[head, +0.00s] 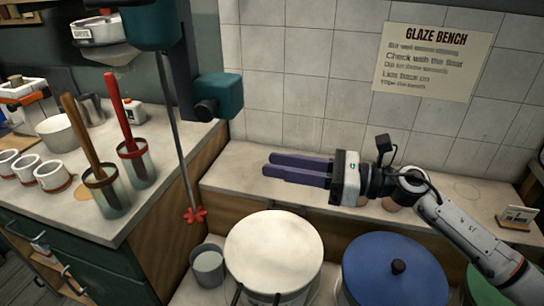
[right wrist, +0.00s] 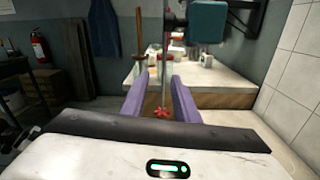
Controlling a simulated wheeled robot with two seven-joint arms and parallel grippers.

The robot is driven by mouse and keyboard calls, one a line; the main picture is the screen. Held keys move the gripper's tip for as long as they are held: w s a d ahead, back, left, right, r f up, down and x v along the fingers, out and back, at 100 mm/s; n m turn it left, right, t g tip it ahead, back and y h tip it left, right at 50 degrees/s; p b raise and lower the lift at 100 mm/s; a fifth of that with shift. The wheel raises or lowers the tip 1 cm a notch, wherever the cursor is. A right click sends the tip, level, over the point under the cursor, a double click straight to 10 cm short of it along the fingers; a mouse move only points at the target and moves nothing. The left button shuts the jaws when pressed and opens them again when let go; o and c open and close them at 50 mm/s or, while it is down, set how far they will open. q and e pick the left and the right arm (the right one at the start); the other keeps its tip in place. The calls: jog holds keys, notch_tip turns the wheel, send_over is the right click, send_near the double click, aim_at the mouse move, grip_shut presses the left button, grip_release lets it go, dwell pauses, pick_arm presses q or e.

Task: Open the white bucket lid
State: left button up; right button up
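The white bucket lid (head: 273,248) is a round, pale disc on a bucket at the bottom middle of the head view. It looks closed, and dark narrow parts show at its front edge. The bucket body is mostly cut off by the frame. My right gripper (head: 267,166) is above and behind the lid, apart from it, with its purple fingers pointing left. In the right wrist view the fingers (right wrist: 161,78) stand apart with nothing between them.
A blue lid (head: 378,274) with a black knob is right of the white one. A grey cup (head: 208,267) stands left. A mixer shaft with a red paddle (head: 195,215) hangs nearby. The left counter (head: 150,190) holds pots and tools. A tiled wall is behind.

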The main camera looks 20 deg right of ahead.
pick_arm(q)
jog(key=shift+w+r, duration=0.25)
jog(key=shift+r, duration=0.2)
pick_arm(e)
jog(key=shift+x, duration=1.1)
pick_arm(q)
jog(key=shift+w, duration=0.1)
pick_arm(e)
grip_shut()
pick_arm(q)
jog(key=shift+w+r, duration=0.1)
jog(key=shift+s, duration=0.25)
pick_arm(e)
grip_release()
